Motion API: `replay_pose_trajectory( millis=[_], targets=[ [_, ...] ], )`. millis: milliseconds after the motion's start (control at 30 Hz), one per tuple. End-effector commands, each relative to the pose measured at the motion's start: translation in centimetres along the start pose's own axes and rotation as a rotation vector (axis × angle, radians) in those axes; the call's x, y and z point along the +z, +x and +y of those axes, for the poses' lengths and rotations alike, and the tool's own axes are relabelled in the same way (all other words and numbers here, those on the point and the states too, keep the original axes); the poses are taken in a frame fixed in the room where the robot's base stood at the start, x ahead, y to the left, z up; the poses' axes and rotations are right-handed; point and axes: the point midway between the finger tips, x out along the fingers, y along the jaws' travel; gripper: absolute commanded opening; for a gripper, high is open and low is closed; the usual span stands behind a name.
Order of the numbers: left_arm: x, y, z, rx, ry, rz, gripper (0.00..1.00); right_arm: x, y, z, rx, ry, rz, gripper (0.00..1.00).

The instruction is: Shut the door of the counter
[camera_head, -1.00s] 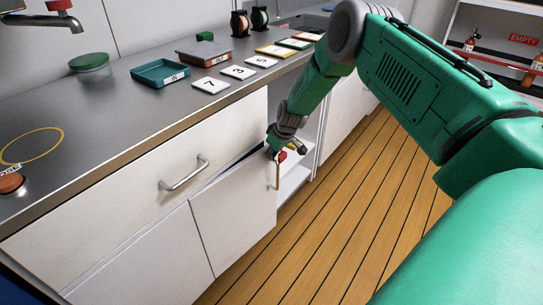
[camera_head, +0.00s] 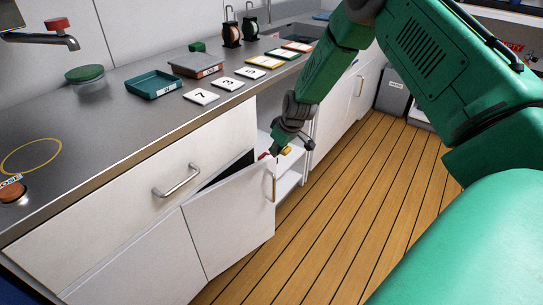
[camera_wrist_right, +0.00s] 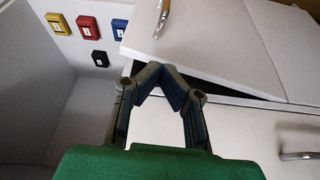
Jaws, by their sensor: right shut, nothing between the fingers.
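The white counter door (camera_head: 225,222) stands ajar, with a dark gap between its top edge and the cabinet front. Its upright bar handle (camera_head: 273,182) is near its free edge. My right gripper (camera_head: 270,156) is at the top free corner of the door, in front of the cabinet opening. In the right wrist view the gripper (camera_wrist_right: 163,72) has its fingertips together and holds nothing. The door panel (camera_wrist_right: 225,50) lies just beyond the tips, with its handle (camera_wrist_right: 162,14) above; contact cannot be told. My left gripper is not in view.
A drawer front (camera_head: 130,175) with a bar handle (camera_head: 177,180) is above the door. The countertop (camera_head: 95,130) carries trays and numbered tiles. Coloured switches (camera_wrist_right: 87,27) sit inside the cabinet. Free wooden floor (camera_head: 330,235) lies to the right.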

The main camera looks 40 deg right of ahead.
Motion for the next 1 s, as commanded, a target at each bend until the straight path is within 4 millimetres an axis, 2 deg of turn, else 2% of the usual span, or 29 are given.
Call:
replay_pose_trajectory(
  millis=[100, 233, 367, 500, 667, 767, 1000],
  targets=[
    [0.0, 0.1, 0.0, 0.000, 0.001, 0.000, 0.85, 0.7, 0.7, 0.7, 0.039, -0.031, 0.013, 0.00],
    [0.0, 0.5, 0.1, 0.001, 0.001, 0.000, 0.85, 2.3, 3.4, 2.2, 0.172, -0.154, 0.066, 0.00],
    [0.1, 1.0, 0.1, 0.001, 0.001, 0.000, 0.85, 4.1, 5.9, 3.9, 0.357, -0.359, 0.155, 0.00],
    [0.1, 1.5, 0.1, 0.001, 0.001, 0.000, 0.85, 5.6, 7.0, 4.1, 0.540, -0.601, 0.266, 0.00],
    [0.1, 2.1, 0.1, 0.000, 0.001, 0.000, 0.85, 7.5, 7.1, 2.6, 0.716, -0.872, 0.419, 0.00],
    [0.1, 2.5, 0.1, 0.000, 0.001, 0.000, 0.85, 9.0, 6.5, 0.8, 0.809, -1.024, 0.528, 0.00],
    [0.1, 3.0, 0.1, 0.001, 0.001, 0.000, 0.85, 11.8, 3.9, -3.7, 0.964, -1.244, 0.752, 0.00]
  ],
)
